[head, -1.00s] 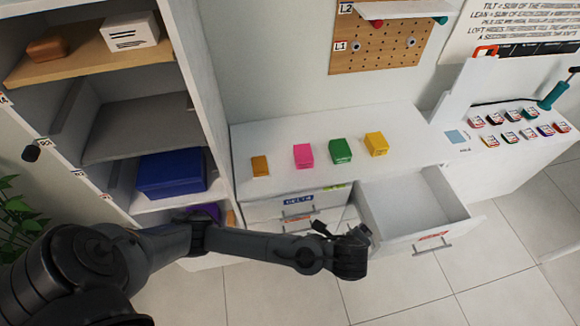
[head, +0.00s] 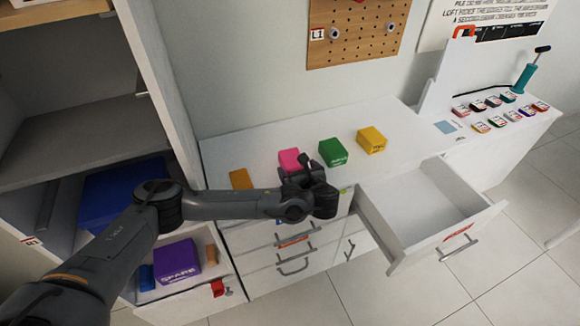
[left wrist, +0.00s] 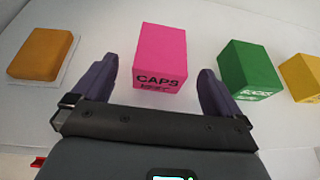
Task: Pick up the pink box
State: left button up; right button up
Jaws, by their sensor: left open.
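The pink box (head: 289,159) stands on the white cabinet top, partly hidden behind my left gripper in the head view. My left gripper (head: 302,167) is open. In the left wrist view its two purple fingers (left wrist: 155,78) are spread, with the pink box ahead and between them, and nothing is held. My right gripper is in neither view.
An orange block (head: 240,179) lies left of the pink box; a green box (head: 332,152) and a yellow box (head: 371,140) stand to its right. An open drawer (head: 437,207) juts out at the right. The wardrobe with a purple box (head: 178,260) is at the left.

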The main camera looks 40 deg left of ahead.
aim_at(292, 162)
pick_arm(q)
jog(key=shift+x, duration=1.2)
jog(key=b+x, duration=0.1)
jog(key=x, duration=0.1)
jog(key=b+x, duration=0.1)
jog(key=x, duration=0.1)
jog(key=shift+d+f, duration=0.1)
jog(key=shift+f, duration=0.3)
jog(key=shift+w+a+f+b, duration=0.1)
jog(key=shift+w+a+b, duration=0.25)
jog(key=shift+a, duration=0.1)
jog(key=shift+c, duration=0.2)
jog(key=c, duration=1)
jog(key=shift+c, duration=0.2)
